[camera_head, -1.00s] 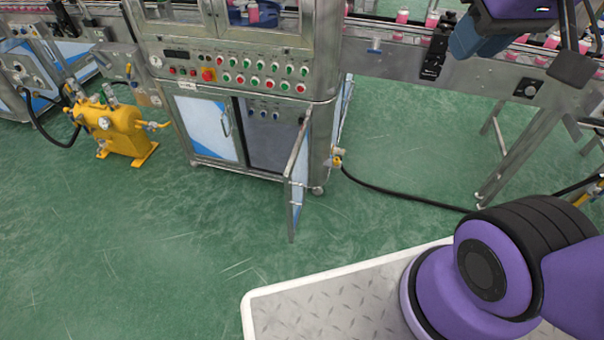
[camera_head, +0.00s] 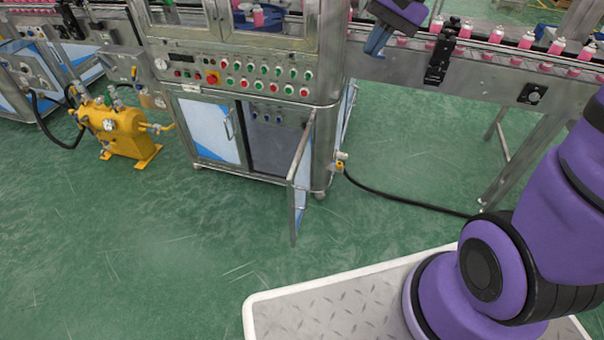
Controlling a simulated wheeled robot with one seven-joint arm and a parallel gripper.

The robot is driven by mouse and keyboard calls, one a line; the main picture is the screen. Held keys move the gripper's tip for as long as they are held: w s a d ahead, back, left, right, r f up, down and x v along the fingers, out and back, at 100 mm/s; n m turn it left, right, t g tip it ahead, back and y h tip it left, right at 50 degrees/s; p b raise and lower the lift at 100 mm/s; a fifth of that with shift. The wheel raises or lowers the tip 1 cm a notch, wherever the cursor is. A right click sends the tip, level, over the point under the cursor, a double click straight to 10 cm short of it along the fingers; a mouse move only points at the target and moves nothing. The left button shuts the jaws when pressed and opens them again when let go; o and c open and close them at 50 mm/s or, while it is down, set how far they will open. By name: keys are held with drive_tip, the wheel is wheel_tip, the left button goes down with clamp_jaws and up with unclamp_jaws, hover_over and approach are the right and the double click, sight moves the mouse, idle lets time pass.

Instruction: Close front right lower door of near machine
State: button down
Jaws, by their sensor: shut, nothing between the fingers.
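The near machine (camera_head: 240,112) is a steel cabinet with rows of red and green buttons. Its front right lower door (camera_head: 299,178) stands open, swung out toward me from its right-hand hinge side and seen nearly edge-on. The dark opening (camera_head: 268,145) behind it is exposed. The front left lower door (camera_head: 210,130) is shut, with its handle at its right edge. My gripper (camera_head: 375,45) is at the top right, above the conveyor edge and to the right of the machine. It looks shut and empty, and is well apart from the open door.
A conveyor (camera_head: 470,68) with several pink cans runs to the right of the machine. A black hose (camera_head: 400,199) lies across the green floor. A yellow pump unit (camera_head: 120,130) stands at left. The floor before the open door is clear.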

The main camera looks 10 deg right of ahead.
drive_tip(key=w+f+m+y, duration=0.3)
drive_tip(key=w+f, duration=0.3)
drive_tip(key=f, duration=0.3)
drive_tip(key=w+d+f+m+y, duration=0.1)
drive_tip(key=w+f+m+y, duration=0.1)
drive_tip(key=w+f, duration=0.45)
drive_tip(key=w+f+m+y, duration=0.3)
drive_tip(key=w+f, duration=0.1)
drive_tip(key=f, duration=0.7)
drive_tip(key=m+t+y, duration=0.2)
drive_tip(key=m+t, duration=0.7)
drive_tip(key=m, duration=0.2)
approach(296, 172)
drive_tip(key=x, duration=0.7)
drive_tip(key=shift+a+r, duration=0.3)
